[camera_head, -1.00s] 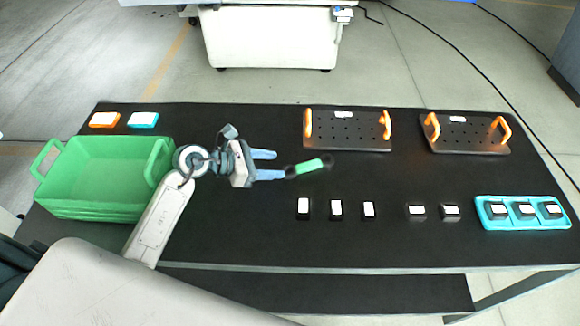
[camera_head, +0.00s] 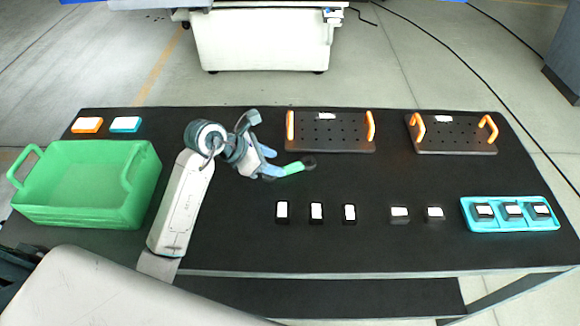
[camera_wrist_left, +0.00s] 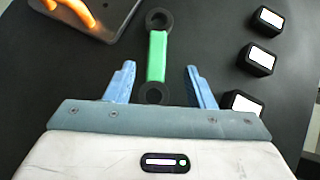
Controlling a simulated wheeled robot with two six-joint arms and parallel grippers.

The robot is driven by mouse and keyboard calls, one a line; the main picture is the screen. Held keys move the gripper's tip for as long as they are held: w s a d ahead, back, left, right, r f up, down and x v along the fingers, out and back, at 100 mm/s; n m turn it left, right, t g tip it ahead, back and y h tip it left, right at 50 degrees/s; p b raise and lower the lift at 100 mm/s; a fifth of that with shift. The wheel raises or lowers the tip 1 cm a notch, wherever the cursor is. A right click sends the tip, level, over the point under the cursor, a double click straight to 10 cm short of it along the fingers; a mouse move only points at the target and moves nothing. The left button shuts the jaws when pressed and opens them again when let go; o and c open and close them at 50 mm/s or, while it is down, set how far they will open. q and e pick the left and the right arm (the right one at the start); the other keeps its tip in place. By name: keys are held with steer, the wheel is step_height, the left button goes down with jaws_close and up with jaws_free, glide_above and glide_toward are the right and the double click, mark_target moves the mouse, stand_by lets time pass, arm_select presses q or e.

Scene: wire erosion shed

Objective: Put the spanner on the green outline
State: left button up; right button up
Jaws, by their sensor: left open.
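The spanner (camera_head: 294,168) has a green handle and dark ring ends and lies on the black table. It also shows in the left wrist view (camera_wrist_left: 157,57), running lengthwise away from my left gripper. My left gripper (camera_head: 270,166) is open, just left of the spanner in the head view. In the left wrist view, its two blue fingers (camera_wrist_left: 160,72) stand on either side of the spanner's near end, with a gap on both sides. I cannot make out a green outline in either view. My right gripper is not in view.
A green crate (camera_head: 152,180) stands at the table's left. Two dark perforated plates (camera_head: 330,142) (camera_head: 458,142) with orange handles lie at the back. Several small black blocks (camera_head: 316,218) stand in front, and a turquoise tray (camera_head: 510,228) holds more.

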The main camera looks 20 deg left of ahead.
mark_target(288, 167)
arm_select(q)
steer(key=p+x, duration=0.2)
steer(key=x, duration=0.2)
steer(key=shift+w+a+f, duration=0.1)
steer(key=shift+w+f, duration=0.1)
steer(key=shift+f, duration=0.05)
steer(key=shift+w+f, duration=0.1)
steer(key=shift+f, duration=0.2)
jaws_close()
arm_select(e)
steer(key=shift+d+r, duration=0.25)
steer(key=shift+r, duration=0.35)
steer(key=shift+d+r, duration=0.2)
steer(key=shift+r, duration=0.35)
